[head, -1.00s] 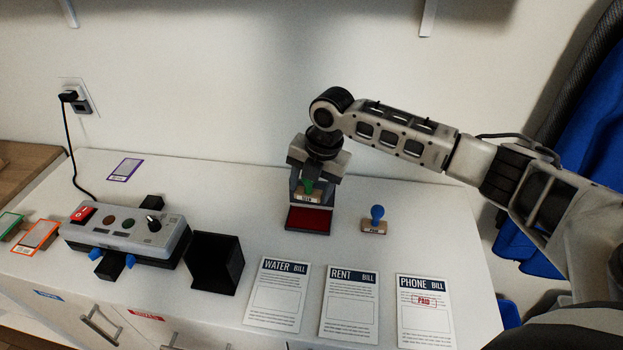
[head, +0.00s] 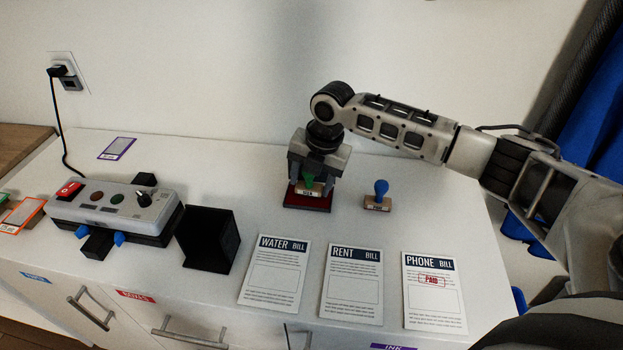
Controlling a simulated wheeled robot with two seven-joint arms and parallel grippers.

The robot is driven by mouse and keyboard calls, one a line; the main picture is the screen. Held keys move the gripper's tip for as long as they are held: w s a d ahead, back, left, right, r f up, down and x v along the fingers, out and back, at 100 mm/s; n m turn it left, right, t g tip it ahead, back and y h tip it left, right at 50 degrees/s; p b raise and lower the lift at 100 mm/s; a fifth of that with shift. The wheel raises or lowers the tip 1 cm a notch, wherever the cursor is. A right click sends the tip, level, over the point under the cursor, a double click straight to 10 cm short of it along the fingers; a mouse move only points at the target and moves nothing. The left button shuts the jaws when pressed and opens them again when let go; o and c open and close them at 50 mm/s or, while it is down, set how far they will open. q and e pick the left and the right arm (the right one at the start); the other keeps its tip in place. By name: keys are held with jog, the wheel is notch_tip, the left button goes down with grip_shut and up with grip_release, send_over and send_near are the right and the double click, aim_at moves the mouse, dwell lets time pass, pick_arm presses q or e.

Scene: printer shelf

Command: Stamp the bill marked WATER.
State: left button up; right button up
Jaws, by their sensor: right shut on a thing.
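My right gripper (head: 310,183) is shut on a stamp with a green handle and wooden block (head: 308,191). The stamp is upright over the red ink pad (head: 306,204), low and seemingly touching it; its underside is hidden. The WATER bill (head: 273,281) lies flat at the front of the white counter, its box blank. To its right lie the RENT bill (head: 352,287), also with a blank box, and the PHONE bill (head: 434,300), which bears a red PAID mark. A second stamp with a blue handle (head: 380,189) stands right of the pad. My left gripper is not in view.
An open black box (head: 208,240) stands left of the WATER bill. Further left is a grey device with a red switch (head: 115,210), its cord running to a wall outlet. A purple-edged card (head: 117,149) lies behind it. Counter between pad and bills is clear.

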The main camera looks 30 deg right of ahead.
dwell(0.7)
jog(key=shift+f, duration=0.25)
jog(key=shift+f, duration=0.25)
dwell(0.8)
